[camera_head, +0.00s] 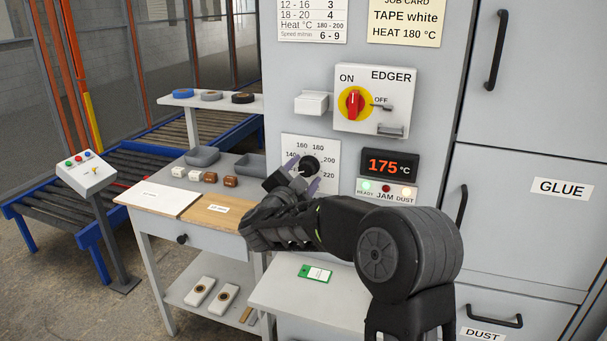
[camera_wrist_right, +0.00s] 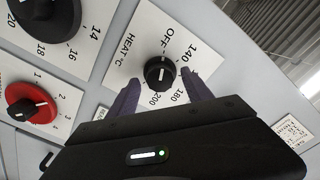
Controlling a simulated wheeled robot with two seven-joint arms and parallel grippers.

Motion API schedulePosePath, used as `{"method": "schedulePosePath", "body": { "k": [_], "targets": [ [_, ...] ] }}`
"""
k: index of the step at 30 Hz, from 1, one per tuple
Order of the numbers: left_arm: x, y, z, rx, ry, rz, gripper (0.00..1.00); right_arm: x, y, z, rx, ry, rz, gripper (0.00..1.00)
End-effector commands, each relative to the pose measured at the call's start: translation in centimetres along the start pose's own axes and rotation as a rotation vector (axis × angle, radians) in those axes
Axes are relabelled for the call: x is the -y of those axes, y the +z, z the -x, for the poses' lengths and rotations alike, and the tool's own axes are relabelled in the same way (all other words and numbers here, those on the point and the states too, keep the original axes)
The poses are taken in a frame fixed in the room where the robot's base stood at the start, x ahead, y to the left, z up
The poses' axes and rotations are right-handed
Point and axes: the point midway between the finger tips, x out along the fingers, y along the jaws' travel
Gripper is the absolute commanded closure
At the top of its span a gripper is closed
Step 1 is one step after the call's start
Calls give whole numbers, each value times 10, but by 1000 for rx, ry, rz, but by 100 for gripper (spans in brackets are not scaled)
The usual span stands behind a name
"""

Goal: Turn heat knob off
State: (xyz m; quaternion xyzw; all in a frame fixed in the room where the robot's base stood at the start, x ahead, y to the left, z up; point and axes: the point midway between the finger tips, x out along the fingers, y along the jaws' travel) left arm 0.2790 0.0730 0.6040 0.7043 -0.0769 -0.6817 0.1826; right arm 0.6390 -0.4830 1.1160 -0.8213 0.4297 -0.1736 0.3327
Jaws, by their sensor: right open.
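The heat knob (camera_head: 309,165) is a round black dial on a white scale plate (camera_head: 325,152) on the grey machine front. In the right wrist view the knob (camera_wrist_right: 159,71) has a white pointer mark, and its plate reads HEAT °C, OFF, 140, 180 and 200. I cannot tell the exact setting. My right gripper (camera_head: 302,175) is open, with its purple fingers at the knob in the head view. In the right wrist view my right gripper (camera_wrist_right: 160,88) has a finger on each side of the knob; contact is unclear. My left gripper is not in view.
A display (camera_head: 389,164) reads 175 °C, with indicator lights below. The EDGER switch (camera_head: 354,103) is above the dial. Close by in the wrist view are a black knob (camera_wrist_right: 42,15) and a red knob (camera_wrist_right: 30,103). A side table (camera_head: 160,198) stands left.

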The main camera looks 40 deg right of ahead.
Motion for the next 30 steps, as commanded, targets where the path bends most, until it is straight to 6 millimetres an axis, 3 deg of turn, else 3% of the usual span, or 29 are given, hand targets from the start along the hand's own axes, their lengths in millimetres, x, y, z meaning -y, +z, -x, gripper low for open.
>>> {"method": "schedulePosePath", "body": {
  "k": [7, 19, 30],
  "targets": [
    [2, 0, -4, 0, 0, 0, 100, 0, 0, 12, 0, -2, -2, 42],
    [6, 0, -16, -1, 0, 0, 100, 0, 1, 72, 1, -2, -1, 42],
    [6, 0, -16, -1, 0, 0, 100, 0, 0, 78, 0, 0, 0, 42]
  ]
}}
